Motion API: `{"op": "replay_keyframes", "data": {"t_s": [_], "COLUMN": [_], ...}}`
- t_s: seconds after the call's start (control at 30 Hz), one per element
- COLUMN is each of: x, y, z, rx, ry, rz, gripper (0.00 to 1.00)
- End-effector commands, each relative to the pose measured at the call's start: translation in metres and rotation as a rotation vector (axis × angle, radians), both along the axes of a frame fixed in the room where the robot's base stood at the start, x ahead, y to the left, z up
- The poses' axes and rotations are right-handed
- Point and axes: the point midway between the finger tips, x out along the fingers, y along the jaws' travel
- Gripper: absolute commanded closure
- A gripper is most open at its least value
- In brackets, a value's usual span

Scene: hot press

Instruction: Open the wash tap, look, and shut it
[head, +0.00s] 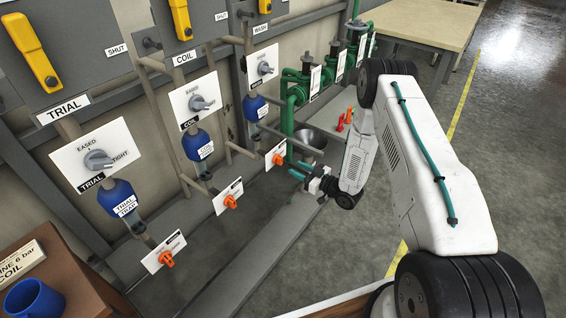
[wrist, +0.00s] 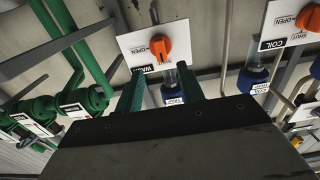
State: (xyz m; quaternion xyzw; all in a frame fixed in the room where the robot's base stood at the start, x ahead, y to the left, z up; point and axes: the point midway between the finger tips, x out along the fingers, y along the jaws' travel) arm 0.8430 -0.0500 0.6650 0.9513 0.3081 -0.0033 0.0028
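The wash tap has an orange handle (head: 277,158) on a small white plate, third along the row in the head view. In the wrist view, its handle (wrist: 158,49) shows large on a plate marked WASH and OPEN, with its long part running down the picture. I cannot tell for sure whether it is open or shut. My gripper (head: 299,169) is just right of the tap, its green fingers pointing at it. In the wrist view the fingers (wrist: 160,90) are apart with nothing between them, short of the handle. The tap's outlet is not clearly visible.
The coil tap (head: 230,202) and trial tap (head: 166,259) sit nearer along the same row. Blue traps and grey selector knobs are above. A metal bowl (head: 310,138) and green pipework (head: 290,95) are behind my gripper. Floor at right is clear.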

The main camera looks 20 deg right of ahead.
Motion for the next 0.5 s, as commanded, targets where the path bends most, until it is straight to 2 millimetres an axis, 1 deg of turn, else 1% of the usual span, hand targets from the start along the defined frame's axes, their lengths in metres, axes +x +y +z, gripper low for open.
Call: {"op": "replay_keyframes", "data": {"t_s": [0.07,0.13,0.4,0.5], "x": [0.002,0.009,0.044,0.053], "y": [0.004,0.009,0.034,0.041], "z": [-0.001,-0.001,-0.001,-0.001], "rx": [0.008,0.009,0.007,0.008], "ry": [-0.006,-0.008,-0.006,-0.006], "rz": [0.004,0.005,0.005,0.004], "gripper": [0.62,0.62,0.62,0.62]}}
